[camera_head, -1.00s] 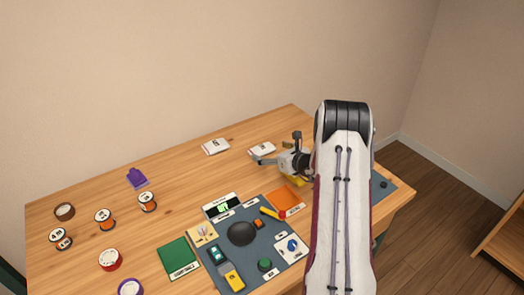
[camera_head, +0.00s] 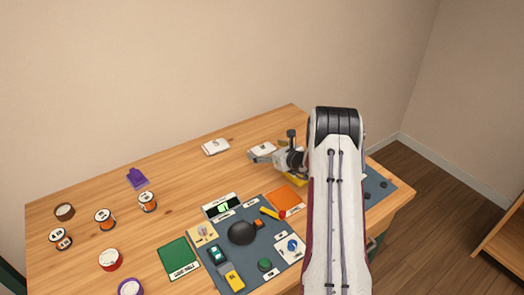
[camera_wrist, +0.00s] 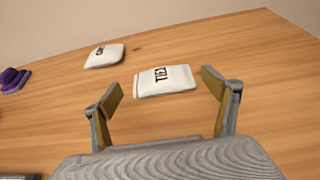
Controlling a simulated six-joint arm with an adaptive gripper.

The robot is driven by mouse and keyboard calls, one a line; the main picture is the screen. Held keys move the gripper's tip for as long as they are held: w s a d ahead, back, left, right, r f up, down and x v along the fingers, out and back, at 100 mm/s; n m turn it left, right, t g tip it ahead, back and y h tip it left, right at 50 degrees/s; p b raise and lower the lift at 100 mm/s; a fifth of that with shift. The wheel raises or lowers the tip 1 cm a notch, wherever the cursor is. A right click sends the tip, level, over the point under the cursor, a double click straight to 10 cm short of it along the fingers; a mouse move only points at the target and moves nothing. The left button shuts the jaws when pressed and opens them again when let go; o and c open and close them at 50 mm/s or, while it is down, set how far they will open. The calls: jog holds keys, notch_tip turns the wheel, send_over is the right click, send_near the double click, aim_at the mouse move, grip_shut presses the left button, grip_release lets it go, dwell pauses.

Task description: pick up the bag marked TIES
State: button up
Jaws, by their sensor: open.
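The bag marked TIES (camera_wrist: 166,81) is a small white bag with dark lettering and a red line near its left edge. It lies flat on the table, ahead of and between the fingertips in the wrist view. My gripper (camera_wrist: 162,88) is open and empty, with one finger to each side of the bag. In the head view the bag (camera_head: 262,148) lies toward the back of the table, partly hidden by my gripper (camera_head: 264,156).
A second white bag (camera_head: 216,147) lies to the left; it also shows in the wrist view (camera_wrist: 104,56). A purple object (camera_head: 137,178) and several spools stand farther left. A dark panel (camera_head: 225,275) with controls is at the front. The table between the bags is bare.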

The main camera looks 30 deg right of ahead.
aim_at(264, 148)
jog(key=shift+x, duration=2.35)
jog(key=c, duration=1.2)
